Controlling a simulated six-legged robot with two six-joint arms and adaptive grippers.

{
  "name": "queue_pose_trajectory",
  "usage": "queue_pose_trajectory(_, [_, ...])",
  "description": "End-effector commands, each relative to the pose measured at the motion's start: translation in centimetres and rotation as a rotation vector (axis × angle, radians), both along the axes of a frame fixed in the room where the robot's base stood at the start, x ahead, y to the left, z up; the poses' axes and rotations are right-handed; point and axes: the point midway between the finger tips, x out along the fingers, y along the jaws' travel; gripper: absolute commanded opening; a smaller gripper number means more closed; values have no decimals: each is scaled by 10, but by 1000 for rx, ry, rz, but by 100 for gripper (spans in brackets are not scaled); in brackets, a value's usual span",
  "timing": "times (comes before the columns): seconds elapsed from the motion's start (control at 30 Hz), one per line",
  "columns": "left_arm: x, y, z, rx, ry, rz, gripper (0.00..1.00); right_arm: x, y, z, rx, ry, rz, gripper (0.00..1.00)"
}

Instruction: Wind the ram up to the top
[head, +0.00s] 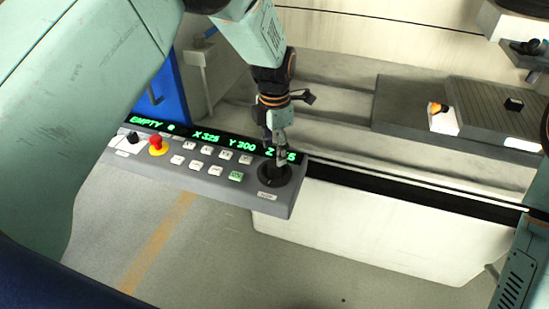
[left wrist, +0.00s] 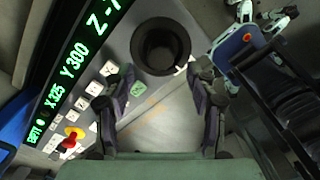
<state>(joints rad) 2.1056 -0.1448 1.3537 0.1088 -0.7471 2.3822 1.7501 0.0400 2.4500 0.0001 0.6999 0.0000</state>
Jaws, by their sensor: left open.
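A grey control panel (head: 205,183) carries a black round knob (head: 273,176) at its right end. In the left wrist view the knob (left wrist: 160,47) shows as a dark ring with a hollow centre. My left gripper (head: 279,150) points down over the knob in the head view. In the left wrist view its two fingers (left wrist: 155,88) are spread apart with nothing between them, and the knob lies beyond their tips. The green display (head: 205,137) reads EMPTY, X 325, Y 300 and a Z value partly hidden by my gripper.
A red stop button (head: 156,143) on a yellow base and several white keys (head: 192,146) sit left of the knob. One key (head: 236,175) is green. A dark slotted table (head: 460,100) with a small block stands at right. Open floor lies below the panel.

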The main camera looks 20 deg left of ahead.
Motion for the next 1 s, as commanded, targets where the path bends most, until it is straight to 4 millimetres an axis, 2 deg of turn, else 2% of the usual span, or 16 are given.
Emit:
queue_pose_trajectory(0.03, [1,0,13,1,-4,0,57,0,0,0,0,0,0,0])
queue_pose_trajectory(0.2, [1,0,44,0,-3,0,57,0,0,0,0,0,0,0])
queue_pose_trajectory(0.4, [0,0,67,0,-1,0,57,0,0,0,0,0,0,0])
queue_pose_trajectory(1.0, [0,0,71,0,0,0,57,0,0,0,0,0,0,0])
